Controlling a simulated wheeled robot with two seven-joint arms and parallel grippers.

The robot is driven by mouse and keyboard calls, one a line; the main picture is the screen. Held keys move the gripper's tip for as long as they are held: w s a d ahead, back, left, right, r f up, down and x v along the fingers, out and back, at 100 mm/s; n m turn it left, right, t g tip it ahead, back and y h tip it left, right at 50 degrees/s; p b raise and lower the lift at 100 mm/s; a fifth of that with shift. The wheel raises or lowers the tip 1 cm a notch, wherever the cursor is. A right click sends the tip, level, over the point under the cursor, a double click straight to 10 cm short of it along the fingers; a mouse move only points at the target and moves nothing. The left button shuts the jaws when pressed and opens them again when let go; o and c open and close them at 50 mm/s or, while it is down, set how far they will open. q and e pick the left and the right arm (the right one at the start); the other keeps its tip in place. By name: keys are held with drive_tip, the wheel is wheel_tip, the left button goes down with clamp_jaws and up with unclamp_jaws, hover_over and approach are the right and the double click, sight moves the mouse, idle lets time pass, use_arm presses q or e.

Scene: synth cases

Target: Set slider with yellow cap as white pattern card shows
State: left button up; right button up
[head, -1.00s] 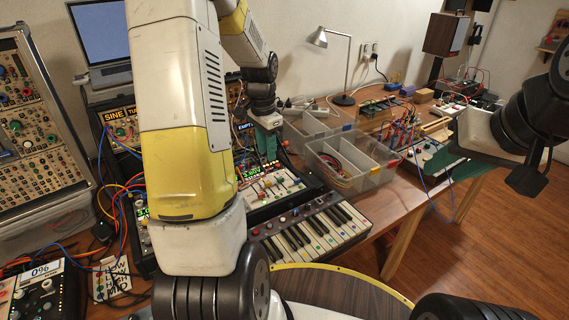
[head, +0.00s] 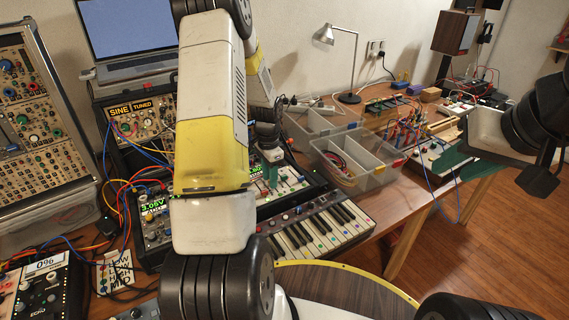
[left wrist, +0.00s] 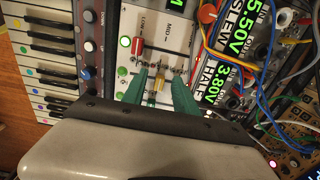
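The yellow slider cap (left wrist: 158,83) shows in the left wrist view on a white slider panel, between the two green fingers of my left gripper (left wrist: 157,75). The fingers stand apart, with a gap seen beside the cap. In the head view my left gripper (head: 271,180) is low over the slider panel (head: 291,184), and my arm hides part of it. The white pattern card (head: 115,272) stands at lower left, with black lettering including LOW, HIGH and MID, partly crossed by cables. My right gripper (head: 445,163) is at right, green fingers partly seen, spread unclear.
A red-capped slider (left wrist: 137,45) is close to the yellow one. A small keyboard (head: 318,229) lies in front of the panel. Patch cables and modules crowd the left side. Clear bins (head: 352,172) stand to the right.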

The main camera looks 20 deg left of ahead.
use_arm(q)
clamp_jaws()
idle(1.4)
